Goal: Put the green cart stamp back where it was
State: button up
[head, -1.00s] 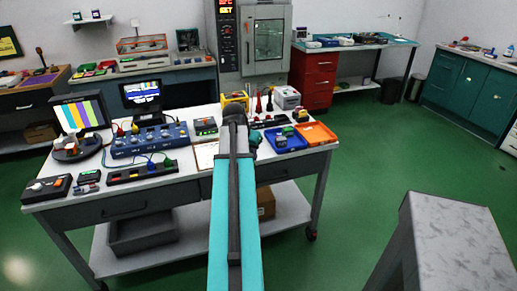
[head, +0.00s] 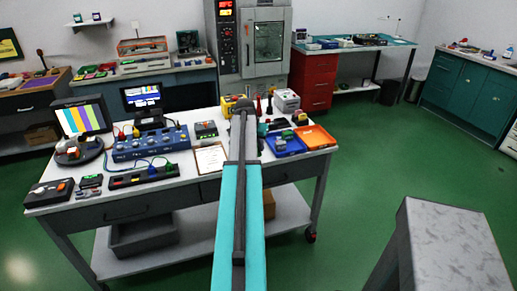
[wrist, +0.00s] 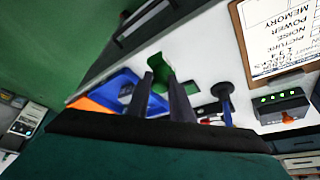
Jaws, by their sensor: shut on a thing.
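The green cart stamp (wrist: 157,68) shows in the wrist view between the tips of my two dark fingers. My gripper (wrist: 160,80) is shut on it, above the white top of the cart (head: 190,184). Part of the stamp is hidden by the fingers. In the head view my own arm covers most of the gripper, and the stamp cannot be made out clearly there. A dark stamp-like piece with a blue part (wrist: 223,95) stands to the right of the fingers in the wrist view.
A blue tray (head: 300,149) with small items and an orange tray (head: 316,137) lie at the cart's right end. A clipboard (head: 210,158) lies left of my arm. A small box with green lights (wrist: 283,107) is near it.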

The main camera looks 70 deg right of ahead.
jog(key=shift+w+d+f+p, duration=0.15)
jog(key=shift+d+p, duration=0.25)
jog(key=shift+d, duration=1.4)
jog(key=shift+f, duration=0.1)
jog(key=shift+f+p, duration=0.65)
jog(key=shift+f, duration=1.05)
jog(key=shift+f, duration=0.1)
jog(key=o, duration=0.8)
jog(key=shift+o, duration=0.2)
jog(key=shift+a+r, duration=0.1)
jog(key=shift+r, duration=0.1)
jog(key=b+v, duration=0.2)
jog(key=v, duration=1)
